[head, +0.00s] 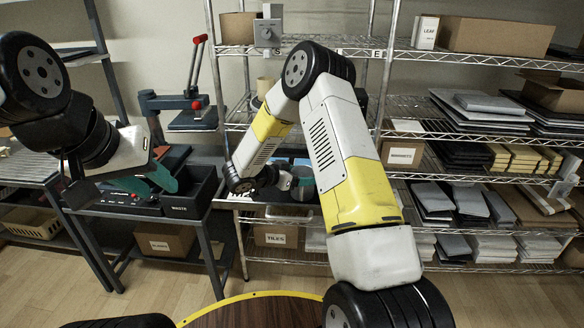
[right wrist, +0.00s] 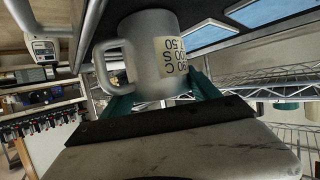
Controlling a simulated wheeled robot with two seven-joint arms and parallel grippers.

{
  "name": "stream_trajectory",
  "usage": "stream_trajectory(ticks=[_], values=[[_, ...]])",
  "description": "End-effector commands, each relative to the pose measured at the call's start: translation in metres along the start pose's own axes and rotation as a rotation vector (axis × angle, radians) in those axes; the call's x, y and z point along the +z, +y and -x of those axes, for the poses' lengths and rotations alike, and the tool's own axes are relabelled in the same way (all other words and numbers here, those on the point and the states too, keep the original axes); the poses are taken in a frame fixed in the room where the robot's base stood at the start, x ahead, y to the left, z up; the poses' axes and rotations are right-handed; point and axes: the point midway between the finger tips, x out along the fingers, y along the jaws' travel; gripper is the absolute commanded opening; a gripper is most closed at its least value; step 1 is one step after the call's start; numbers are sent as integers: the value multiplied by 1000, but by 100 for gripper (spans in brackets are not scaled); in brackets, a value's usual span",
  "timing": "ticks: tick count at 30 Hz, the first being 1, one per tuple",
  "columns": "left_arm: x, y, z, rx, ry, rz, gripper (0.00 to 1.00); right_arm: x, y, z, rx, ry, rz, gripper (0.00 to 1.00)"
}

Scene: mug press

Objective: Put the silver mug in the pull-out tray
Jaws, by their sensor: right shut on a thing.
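The silver mug (right wrist: 146,55) fills the upper middle of the right wrist view, its handle to the left and a pale printed label on its side. My right gripper (right wrist: 160,88) is shut on it, with green fingers on either side of the mug. My left gripper (head: 148,183) is open and empty above the dark bench, green fingers apart. I cannot tell for sure which surface is the pull-out tray.
A black waste bin (head: 190,195) sits on the bench beside my left gripper. The wire rack (head: 470,57) holds several boxes and stacks. Blue panels (right wrist: 200,35) lie close to the mug. The floor between bench and rack is clear.

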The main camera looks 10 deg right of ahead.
Motion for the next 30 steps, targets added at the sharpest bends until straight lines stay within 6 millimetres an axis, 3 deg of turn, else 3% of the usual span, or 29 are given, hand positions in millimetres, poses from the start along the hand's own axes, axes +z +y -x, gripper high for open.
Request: stream_trajectory(ticks=[1,2,4,16,20,30], values=[[0,0,0,0,0,0,36,1,0,0,-1,1,0,12],[0,0,0,0,0,0,36,1,0,0,0,0,0,76],[0,0,0,0,0,0,36,1,0,0,0,0,0,90],[0,0,0,0,0,0,36,-3,0,1,0,0,-1,92],[0,0,0,0,0,0,36,-2,-1,20,-4,0,1,92],[0,0,0,0,0,0,36,-2,-1,92,-4,0,0,92]])
